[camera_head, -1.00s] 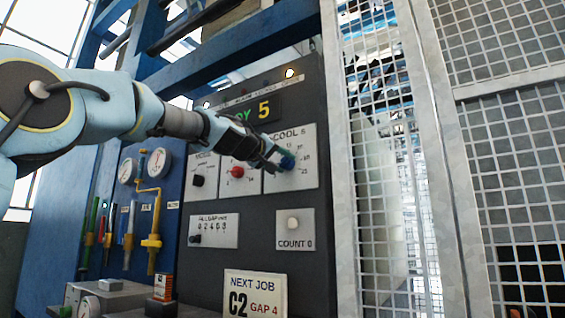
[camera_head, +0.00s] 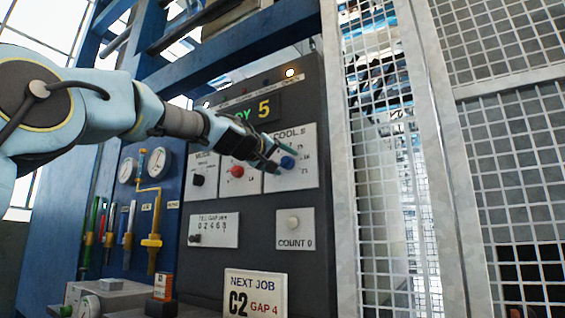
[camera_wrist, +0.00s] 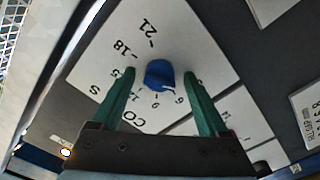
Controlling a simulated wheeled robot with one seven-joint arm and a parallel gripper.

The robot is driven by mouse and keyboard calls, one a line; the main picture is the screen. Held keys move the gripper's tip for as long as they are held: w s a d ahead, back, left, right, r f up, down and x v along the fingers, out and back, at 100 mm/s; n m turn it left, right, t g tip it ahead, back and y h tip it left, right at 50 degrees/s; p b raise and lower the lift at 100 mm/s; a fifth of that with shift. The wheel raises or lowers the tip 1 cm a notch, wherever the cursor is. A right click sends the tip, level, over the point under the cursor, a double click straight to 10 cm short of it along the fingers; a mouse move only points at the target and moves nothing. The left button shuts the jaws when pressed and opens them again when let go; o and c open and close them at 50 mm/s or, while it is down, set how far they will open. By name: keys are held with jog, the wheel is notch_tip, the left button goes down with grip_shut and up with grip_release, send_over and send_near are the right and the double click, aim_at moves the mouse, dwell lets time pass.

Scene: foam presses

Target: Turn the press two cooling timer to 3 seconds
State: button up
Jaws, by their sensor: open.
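The blue cooling knob (camera_head: 287,162) sits on a white dial plate (camera_head: 308,178) marked COOL, on the dark press panel. In the wrist view the blue knob (camera_wrist: 160,75) is between and just beyond the green fingertips, with numbers such as 18 and 21 around it. Its pale pointer mark is on the side toward the small numbers; I cannot tell the exact value. My gripper (camera_head: 279,160) is at the dial, and in the wrist view my gripper (camera_wrist: 159,78) is open, with a gap on each side of the knob.
A red knob (camera_head: 237,171) and a black mode knob (camera_head: 198,180) sit to the left on the same panel. A count button (camera_head: 293,223) is below. A metal mesh guard (camera_head: 385,200) stands close to the right. A display (camera_head: 262,108) reads 5.

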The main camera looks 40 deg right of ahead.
jog(key=shift+a+f+b, duration=0.1)
jog(key=shift+a+b, duration=0.35)
jog(key=b+v, duration=0.6)
jog(key=v, duration=0.4)
jog(key=shift+d, duration=0.1)
